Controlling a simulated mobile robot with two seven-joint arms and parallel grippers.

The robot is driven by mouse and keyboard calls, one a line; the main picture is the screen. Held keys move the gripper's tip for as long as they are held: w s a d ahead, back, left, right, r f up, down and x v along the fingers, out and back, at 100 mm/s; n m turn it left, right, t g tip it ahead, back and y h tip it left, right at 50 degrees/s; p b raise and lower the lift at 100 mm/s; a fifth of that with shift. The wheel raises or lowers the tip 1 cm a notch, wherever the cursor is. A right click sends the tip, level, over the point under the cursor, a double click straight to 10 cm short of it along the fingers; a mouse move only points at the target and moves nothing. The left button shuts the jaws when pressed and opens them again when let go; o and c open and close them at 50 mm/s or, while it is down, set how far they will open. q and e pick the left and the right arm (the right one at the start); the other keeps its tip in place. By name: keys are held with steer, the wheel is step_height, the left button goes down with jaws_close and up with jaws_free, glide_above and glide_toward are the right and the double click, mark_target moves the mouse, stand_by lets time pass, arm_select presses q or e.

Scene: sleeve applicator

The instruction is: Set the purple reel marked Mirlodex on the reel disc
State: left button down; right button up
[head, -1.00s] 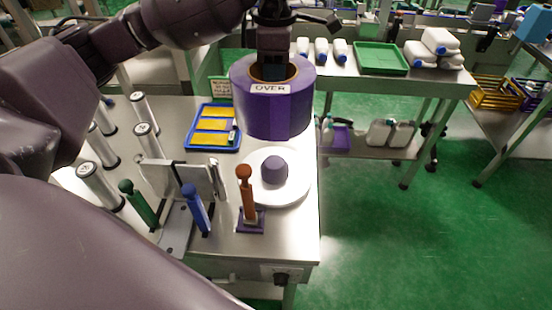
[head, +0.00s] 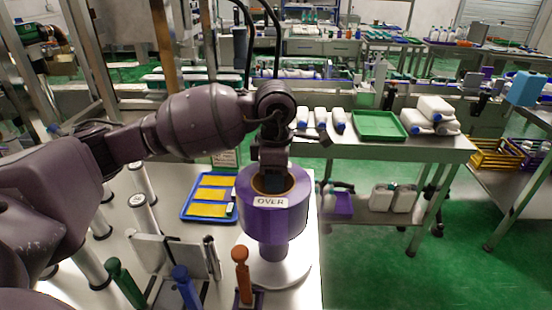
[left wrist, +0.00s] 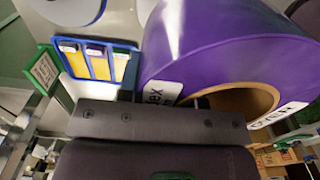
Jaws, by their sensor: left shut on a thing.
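The purple reel (head: 262,222) has a white label reading OVER and a brown core. In the left wrist view the reel (left wrist: 215,50) also shows a label ending in "ex"; the full name is not readable. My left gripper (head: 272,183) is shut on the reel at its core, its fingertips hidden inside. The white reel disc (head: 290,272) lies on the bench below, with a purple hub (head: 267,251) at its middle. The reel hangs upright over the hub; whether its bottom touches the hub top I cannot tell. My right gripper is not in view.
An orange-brown peg (head: 241,270) stands just left of the disc, with blue (head: 184,285) and green (head: 122,280) handles farther left. A blue tray with yellow packs (head: 211,195) lies behind. White rollers (head: 143,212) stand at left. The bench ends right of the disc.

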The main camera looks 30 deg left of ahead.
arm_select(q)
step_height(320, 180, down, 6)
steer(key=shift+f+b, duration=0.1)
steer(key=shift+b, duration=0.2)
step_height(320, 180, down, 5)
steer(key=shift+w+r+b, duration=0.1)
steer(key=shift+b, duration=0.2)
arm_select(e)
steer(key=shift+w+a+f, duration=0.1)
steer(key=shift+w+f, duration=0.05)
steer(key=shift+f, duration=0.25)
arm_select(q)
steer(key=c, duration=1.2)
jaws_free()
steer(key=shift+f, duration=0.2)
steer(key=shift+c, duration=0.2)
steer(key=o, duration=0.5)
steer(key=shift+c, duration=0.2)
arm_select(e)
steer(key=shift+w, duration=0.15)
